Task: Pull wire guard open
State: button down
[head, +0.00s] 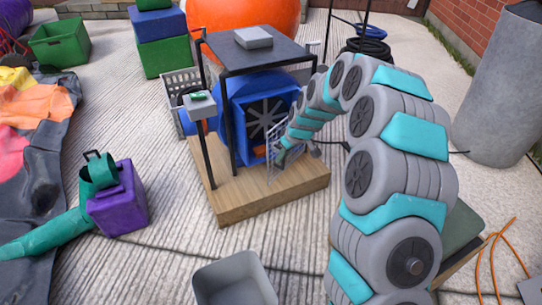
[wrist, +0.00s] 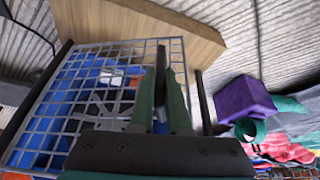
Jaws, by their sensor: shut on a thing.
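The wire guard (head: 273,166) is a grey grid in front of the blue blower (head: 238,100), which has a dark fan on its face. In the head view the guard shows narrow, at an angle to the blower face, so it seems to stand partly open. In the wrist view the guard (wrist: 58,101) fills the left, with blue blower parts showing through it. My gripper (head: 281,155) is at the guard. In the wrist view its green fingers (wrist: 161,85) are shut on a dark upright part near the guard's right side; the exact contact is partly hidden.
The blower stands on a wooden base (head: 290,193) under a black frame with a dark top (head: 285,52). A switch box (head: 199,105) stands on a post at left. A purple box (head: 118,200) and grey bin (head: 236,282) are nearby. Ribbed floor between is clear.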

jog(key=s+d+n+g+y+b, duration=0.1)
jog(key=d+n+b, duration=0.4)
jog(key=d, duration=1.3)
jog(key=shift+s+d+g+b, duration=0.25)
jog(key=shift+s+g+b, duration=0.05)
jog(key=shift+b, duration=0.1)
jog(key=c, duration=0.9)
grip_release()
jog(key=p+v, duration=0.1)
jog(key=v, duration=0.7)
